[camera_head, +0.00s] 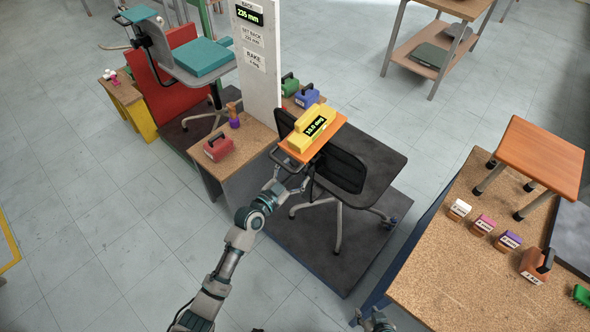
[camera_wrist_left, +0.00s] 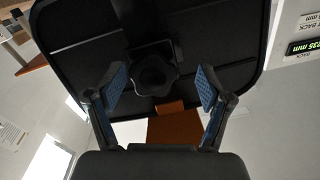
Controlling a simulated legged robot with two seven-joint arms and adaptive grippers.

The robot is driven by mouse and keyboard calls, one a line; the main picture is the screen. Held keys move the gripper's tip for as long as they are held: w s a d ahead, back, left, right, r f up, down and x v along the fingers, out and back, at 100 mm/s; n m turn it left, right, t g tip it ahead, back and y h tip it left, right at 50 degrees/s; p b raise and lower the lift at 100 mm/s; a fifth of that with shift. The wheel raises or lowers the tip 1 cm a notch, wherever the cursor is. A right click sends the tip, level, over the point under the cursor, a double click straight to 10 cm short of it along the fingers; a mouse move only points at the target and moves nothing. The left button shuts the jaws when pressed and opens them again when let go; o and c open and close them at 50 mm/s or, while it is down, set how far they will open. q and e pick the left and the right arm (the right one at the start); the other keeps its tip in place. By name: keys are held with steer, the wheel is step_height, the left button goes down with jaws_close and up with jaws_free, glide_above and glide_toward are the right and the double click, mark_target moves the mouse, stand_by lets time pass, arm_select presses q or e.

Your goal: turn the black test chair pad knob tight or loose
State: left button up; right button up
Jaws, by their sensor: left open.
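The black test chair (camera_head: 385,165) stands on a dark platform. In the left wrist view, the underside of a black pad (camera_wrist_left: 215,35) fills the upper part, with a lobed black knob (camera_wrist_left: 153,77) near its middle. My left gripper (camera_wrist_left: 160,85) is open, with one blue-padded finger on each side of the knob. Gaps show between knob and fingers, so it does not grip it. In the head view, my left gripper (camera_head: 290,182) reaches in beside the chair, below an orange board. The knob is hidden there. My right gripper (camera_head: 374,320) is at the bottom edge, partly cut off.
A yellow block with a display (camera_head: 312,126) lies on the orange board (camera_head: 334,128). A white post (camera_head: 257,70) with a readout stands behind. A cork-topped table (camera_head: 450,285) with small labelled blocks and an orange stool (camera_head: 540,155) is at right. Open floor lies left.

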mark_target(303, 174)
arm_select(q)
steer(key=d, duration=0.2)
steer(key=w+d, duration=0.1)
steer(key=d, duration=0.1)
steer(key=shift+r, duration=0.2)
steer(key=shift+a, duration=0.3)
steer(key=a, duration=0.3)
steer(key=shift+a+f, duration=0.1)
steer(key=c, duration=1.1)
steer(key=shift+d+r, duration=0.25)
steer(key=shift+d, duration=0.05)
steer(key=shift+c, duration=0.3)
steer(key=shift+d, duration=0.4)
steer(key=shift+w+d+f, duration=0.1)
steer(key=shift+d, duration=0.25)
steer(key=shift+a+f, duration=0.15)
steer(key=shift+a, duration=0.2)
arm_select(e)
steer(key=shift+w+d, duration=0.2)
steer(key=shift+w, duration=0.3)
